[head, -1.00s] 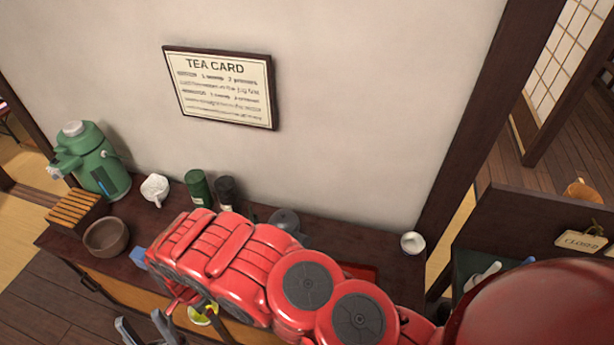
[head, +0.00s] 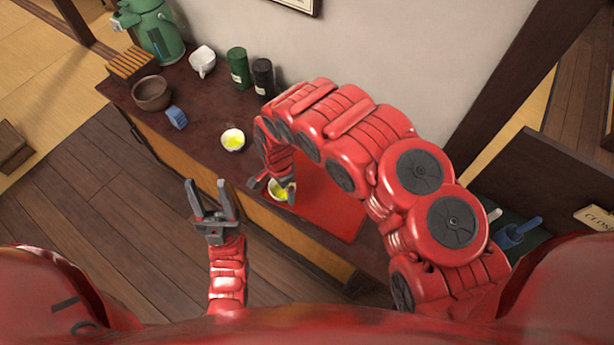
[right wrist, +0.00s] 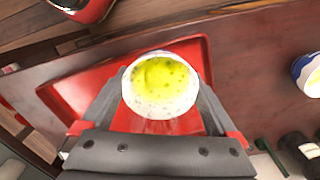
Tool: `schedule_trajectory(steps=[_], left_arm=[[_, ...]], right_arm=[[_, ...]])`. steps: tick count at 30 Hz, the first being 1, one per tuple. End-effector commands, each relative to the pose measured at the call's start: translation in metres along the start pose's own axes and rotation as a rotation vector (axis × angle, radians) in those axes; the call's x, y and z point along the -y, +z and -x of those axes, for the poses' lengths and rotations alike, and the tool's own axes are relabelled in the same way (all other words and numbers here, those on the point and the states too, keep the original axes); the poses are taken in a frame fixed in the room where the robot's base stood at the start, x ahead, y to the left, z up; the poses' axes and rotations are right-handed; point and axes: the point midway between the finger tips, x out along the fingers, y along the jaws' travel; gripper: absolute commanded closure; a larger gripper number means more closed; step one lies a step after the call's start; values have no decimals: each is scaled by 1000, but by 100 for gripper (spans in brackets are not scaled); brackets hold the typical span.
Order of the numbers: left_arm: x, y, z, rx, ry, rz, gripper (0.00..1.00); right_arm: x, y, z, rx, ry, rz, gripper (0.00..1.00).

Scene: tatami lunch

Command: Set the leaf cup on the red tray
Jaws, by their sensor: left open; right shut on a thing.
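A white cup with small faint marks and yellow-green tea (head: 279,192), seemingly the leaf cup, is between the fingers of my right gripper (head: 272,187). In the right wrist view the cup (right wrist: 160,88) is upright with both fingers against its sides. The red tray (head: 335,205) is behind it in that view, so the cup is over the tray's left part. I cannot tell whether it touches the tray. My right arm hides part of the tray in the head view. My left gripper (head: 212,205) is open and empty, in front of the counter.
A second tea cup (head: 233,140) stands left of the tray; its blue-and-white side shows in the right wrist view (right wrist: 309,75). A blue block (head: 176,117), brown bowl (head: 151,93), white pitcher (head: 202,62), green canister (head: 238,68) and dark canister (head: 263,77) stand further left.

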Motion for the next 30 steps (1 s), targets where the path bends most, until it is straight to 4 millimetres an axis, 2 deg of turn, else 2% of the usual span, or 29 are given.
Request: schedule_trajectory(steps=[6,8,10,21,30], left_arm=[[-2,5,31,1,0,0,50],[-1,3,16,1,0,0,50],[-1,2,13,0,0,0,50],[0,1,5,0,0,0,50],[0,-1,-7,0,0,0,50]], right_arm=[[11,-42,-11,0,-4,-2,71],[13,-55,-4,2,-2,-2,71],[16,-71,-5,0,-2,-4,71],[22,-93,-9,0,-1,1,71],[22,-91,-36,1,-1,2,71]])
